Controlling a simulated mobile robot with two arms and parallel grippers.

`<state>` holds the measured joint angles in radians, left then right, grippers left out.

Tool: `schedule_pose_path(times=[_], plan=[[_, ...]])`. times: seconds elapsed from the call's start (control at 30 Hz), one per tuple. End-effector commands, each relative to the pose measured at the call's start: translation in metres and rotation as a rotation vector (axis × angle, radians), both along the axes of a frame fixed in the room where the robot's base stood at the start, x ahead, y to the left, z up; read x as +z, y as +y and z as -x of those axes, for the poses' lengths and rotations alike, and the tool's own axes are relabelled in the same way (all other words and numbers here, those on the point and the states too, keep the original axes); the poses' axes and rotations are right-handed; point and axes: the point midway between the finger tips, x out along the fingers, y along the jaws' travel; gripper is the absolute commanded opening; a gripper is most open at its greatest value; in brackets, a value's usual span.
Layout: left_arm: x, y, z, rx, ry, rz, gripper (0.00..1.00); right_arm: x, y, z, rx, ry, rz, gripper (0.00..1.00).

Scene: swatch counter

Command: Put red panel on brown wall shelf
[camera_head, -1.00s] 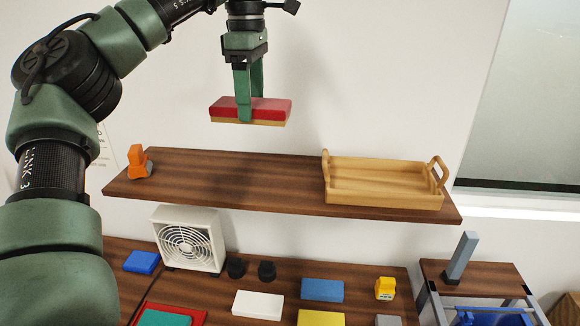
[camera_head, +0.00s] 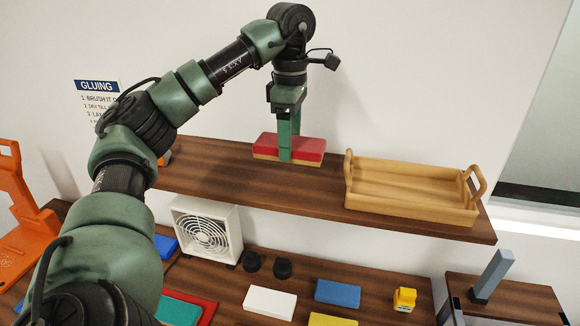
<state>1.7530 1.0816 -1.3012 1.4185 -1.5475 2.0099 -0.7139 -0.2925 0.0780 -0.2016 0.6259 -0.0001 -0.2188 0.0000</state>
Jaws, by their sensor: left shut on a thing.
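The red panel (camera_head: 308,146), with a tan underside, is in the camera_head view just above the brown wall shelf (camera_head: 250,188), left of the wooden tray. My left gripper (camera_head: 285,152) points down and is shut on the panel, its fingers across the near and far sides. I cannot tell whether the panel's underside touches the shelf or hangs a little above it. My right gripper is not in view.
A wooden tray (camera_head: 400,206) with handles stands on the shelf's right part. An orange object is mostly hidden behind my left arm. Below are a white fan (camera_head: 207,229), black knobs (camera_head: 283,268) and blue (camera_head: 337,292), white (camera_head: 270,302) and yellow (camera_head: 332,320) panels.

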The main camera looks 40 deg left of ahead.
Motion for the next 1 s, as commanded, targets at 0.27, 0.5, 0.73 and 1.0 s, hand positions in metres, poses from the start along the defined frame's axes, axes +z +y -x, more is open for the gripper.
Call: schedule_pose_path(times=[0.27,0.5,0.73,1.0], plan=[[-0.035,0.000,0.001,0.000,0.000,0.001,0.20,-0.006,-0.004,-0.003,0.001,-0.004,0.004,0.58],[-0.053,0.001,0.002,0.002,0.004,-0.001,0.20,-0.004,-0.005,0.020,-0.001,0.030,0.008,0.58],[-0.072,0.001,0.001,0.001,-0.001,0.000,0.20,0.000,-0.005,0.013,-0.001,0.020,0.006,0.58],[-0.075,0.000,0.001,0.001,-0.001,0.000,0.20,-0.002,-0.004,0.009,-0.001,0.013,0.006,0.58]])
